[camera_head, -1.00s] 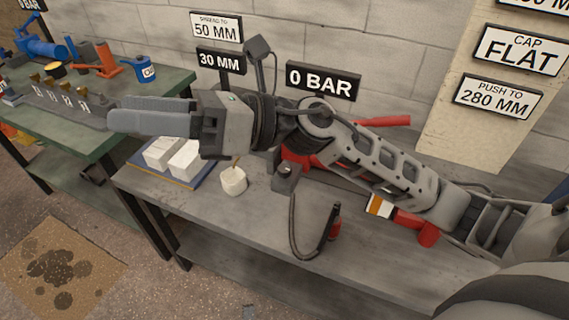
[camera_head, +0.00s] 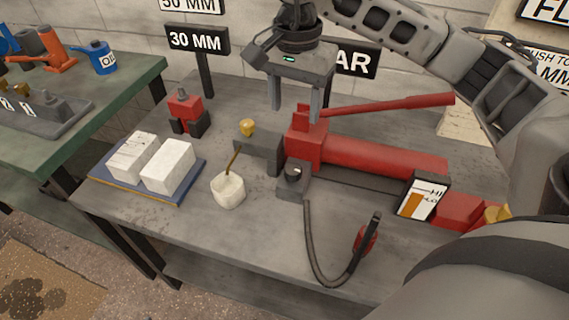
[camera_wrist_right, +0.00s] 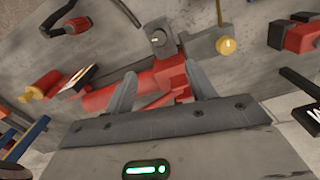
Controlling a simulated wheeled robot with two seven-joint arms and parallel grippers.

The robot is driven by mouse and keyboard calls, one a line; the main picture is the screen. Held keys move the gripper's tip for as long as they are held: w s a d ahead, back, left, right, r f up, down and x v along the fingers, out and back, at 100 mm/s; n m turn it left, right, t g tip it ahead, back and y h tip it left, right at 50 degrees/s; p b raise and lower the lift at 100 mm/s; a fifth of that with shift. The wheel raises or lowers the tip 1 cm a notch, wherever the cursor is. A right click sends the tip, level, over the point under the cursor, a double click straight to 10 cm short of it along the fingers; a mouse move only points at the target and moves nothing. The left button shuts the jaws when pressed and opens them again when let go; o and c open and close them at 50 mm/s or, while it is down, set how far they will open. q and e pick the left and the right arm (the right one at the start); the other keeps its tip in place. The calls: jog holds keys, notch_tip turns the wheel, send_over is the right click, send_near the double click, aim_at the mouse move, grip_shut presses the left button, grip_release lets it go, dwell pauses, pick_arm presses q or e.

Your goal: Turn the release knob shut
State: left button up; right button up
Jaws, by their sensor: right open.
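A red hand pump (camera_head: 385,160) lies on the grey bench, with a long red lever (camera_head: 390,104) above its body. A brass-coloured knob (camera_head: 247,127), apparently the release knob, sits on the grey block at the pump's left end. The knob also shows in the wrist view (camera_wrist_right: 226,46), beyond the fingers and to their right. My right gripper (camera_head: 296,113) points down over the pump's red end block, open and empty, right of the knob and apart from it. Its fingers frame the pump in the wrist view (camera_wrist_right: 160,82). My left gripper is out of view.
A black hose (camera_head: 312,245) curves across the bench front. A white pot with a brush (camera_head: 229,191), two white blocks on a blue tray (camera_head: 103,180) and a red-and-black device (camera_head: 185,110) stand left. Signs, including 30 MM (camera_head: 198,40), stand behind.

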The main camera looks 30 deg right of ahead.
aim_at(293, 169)
notch_tip(293, 169, down, 16)
jog(key=shift+s+r+p, duration=0.15)
jog(key=shift+r+p, duration=0.1)
jog(key=shift+p, duration=0.05)
jog(key=c, duration=1)
